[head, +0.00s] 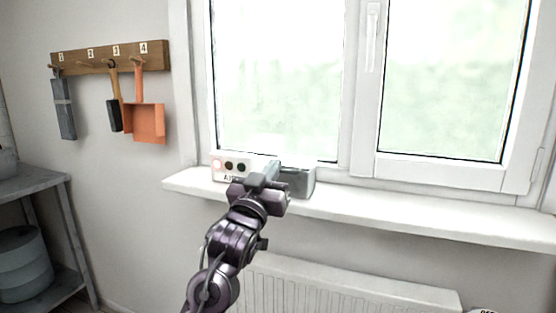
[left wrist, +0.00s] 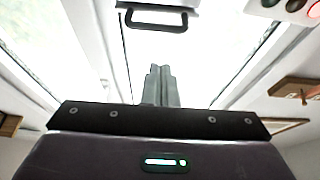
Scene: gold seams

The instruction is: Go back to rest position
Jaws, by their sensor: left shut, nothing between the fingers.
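My left gripper (head: 268,172) is shut and empty. In the head view it is raised in front of the windowsill, overlapping a white box (head: 218,171) with several round lights or buttons on its front. In the left wrist view the closed fingers (left wrist: 161,86) point toward the window, with the white box's lights (left wrist: 294,5) at the top right corner. I cannot tell whether the fingers touch the box. My right gripper is in neither view.
The white windowsill (head: 420,221) runs below the window (head: 275,80), with a radiator (head: 345,290) underneath. A wooden hook rail (head: 80,60) with hanging tools, including an orange dustpan (head: 145,123), is on the left wall. A grey shelf (head: 40,185) stands at the lower left.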

